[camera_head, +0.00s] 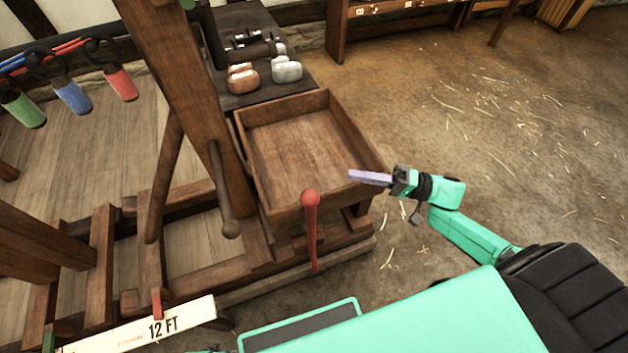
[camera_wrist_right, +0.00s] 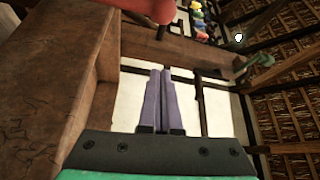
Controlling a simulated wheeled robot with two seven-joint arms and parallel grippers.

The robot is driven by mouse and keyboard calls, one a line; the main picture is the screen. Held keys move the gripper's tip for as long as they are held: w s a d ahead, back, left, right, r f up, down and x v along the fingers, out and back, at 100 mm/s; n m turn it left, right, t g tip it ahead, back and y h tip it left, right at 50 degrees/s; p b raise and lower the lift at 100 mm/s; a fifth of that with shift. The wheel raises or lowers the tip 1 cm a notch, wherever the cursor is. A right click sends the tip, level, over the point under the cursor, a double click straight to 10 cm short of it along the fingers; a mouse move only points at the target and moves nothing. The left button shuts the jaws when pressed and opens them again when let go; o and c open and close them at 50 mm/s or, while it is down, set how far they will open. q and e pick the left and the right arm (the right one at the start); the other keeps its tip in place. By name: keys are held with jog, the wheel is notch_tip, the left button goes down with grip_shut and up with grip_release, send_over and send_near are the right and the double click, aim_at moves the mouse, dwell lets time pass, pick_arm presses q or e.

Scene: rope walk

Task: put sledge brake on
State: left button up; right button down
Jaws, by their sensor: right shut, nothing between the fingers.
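The sledge brake appears to be the red lever (camera_head: 311,230) with a round knob, standing nearly upright at the front of the wooden sledge frame (camera_head: 250,278). My right gripper (camera_head: 356,177) is shut and empty, to the right of the knob and apart from it, by the right front corner of the wooden tray. In the right wrist view its two purple fingers (camera_wrist_right: 161,100) lie together. A blurred red part at the top of that view (camera_wrist_right: 145,8) seems to be the lever's knob. My left gripper is not in view.
The empty wooden tray (camera_head: 352,135) sits on the sledge behind the lever. Green, blue and red bobbins (camera_head: 72,97) hang at the left. A "12 FT" marker board (camera_head: 165,325) lies at the front left. Open floor (camera_head: 480,130) extends to the right.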

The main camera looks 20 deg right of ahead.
jog(key=x, duration=1)
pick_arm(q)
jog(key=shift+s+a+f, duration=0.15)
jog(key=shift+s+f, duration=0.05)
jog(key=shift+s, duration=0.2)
pick_arm(e)
jog(key=s, duration=0.2)
jog(key=s+a, duration=0.1)
jog(key=shift+s+f, duration=0.35)
jog(key=shift+s, duration=0.05)
